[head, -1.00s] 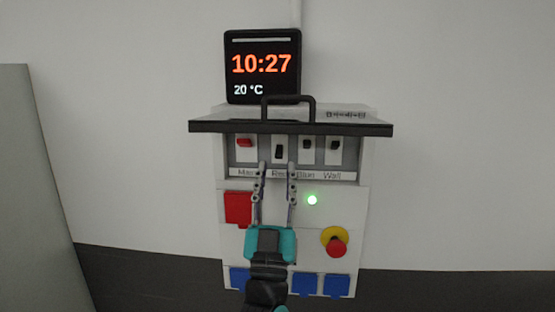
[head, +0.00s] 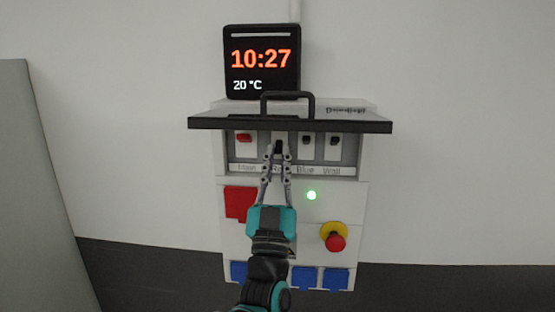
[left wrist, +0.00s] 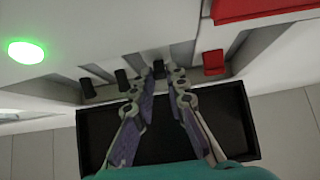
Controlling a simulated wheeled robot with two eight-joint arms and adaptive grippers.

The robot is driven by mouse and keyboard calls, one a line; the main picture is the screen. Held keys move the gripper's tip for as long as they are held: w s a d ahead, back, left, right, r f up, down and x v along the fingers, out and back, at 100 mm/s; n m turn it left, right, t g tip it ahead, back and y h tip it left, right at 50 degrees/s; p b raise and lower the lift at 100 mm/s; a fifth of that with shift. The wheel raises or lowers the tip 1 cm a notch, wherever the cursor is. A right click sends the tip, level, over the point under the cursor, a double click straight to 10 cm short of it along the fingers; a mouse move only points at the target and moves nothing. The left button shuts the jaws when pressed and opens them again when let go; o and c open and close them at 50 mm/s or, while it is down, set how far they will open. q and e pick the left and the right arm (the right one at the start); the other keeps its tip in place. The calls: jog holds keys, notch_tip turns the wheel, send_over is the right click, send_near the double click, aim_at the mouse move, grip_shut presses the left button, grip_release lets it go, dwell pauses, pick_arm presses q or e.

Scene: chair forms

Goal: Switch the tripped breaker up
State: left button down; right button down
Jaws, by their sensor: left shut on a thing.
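The breaker box holds a row of breakers under its raised dark cover. The second breaker from the left has a black lever (head: 278,146); its label is mostly covered by my fingers. My left gripper (head: 277,156) reaches up from below, and its fingertips are shut on this lever. In the left wrist view the fingers (left wrist: 166,76) close around the same black lever (left wrist: 158,67). To the left is the red main lever (head: 243,138); to the right are the black Blue lever (head: 306,140) and Wall lever (head: 334,141). My right gripper is not in view.
The cover (head: 345,125) with its black handle (head: 288,96) juts out just above the levers. Below are a red socket cover (head: 240,202), a lit green lamp (head: 311,195), a red-and-yellow stop button (head: 335,238) and blue sockets (head: 336,279). A clock (head: 262,62) stands above.

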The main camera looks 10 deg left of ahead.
pick_arm(q)
jog(key=r+g+p, duration=0.1)
jog(key=p, duration=0.2)
jog(key=g+p, duration=0.2)
jog(key=p, duration=0.1)
jog(key=s+r+g+p, duration=0.1)
jog(key=g+p, duration=0.1)
jog(key=p, duration=0.1)
jog(key=shift+r, duration=0.35)
jog(key=shift+w+g+p, duration=0.1)
jog(key=shift+g+p, duration=0.8)
jog(key=shift+p, duration=0.25)
jog(key=c, duration=1.5)
grip_release()
jog(key=shift+c, duration=0.2)
jog(key=s+f, duration=0.2)
jog(key=s, duration=1)
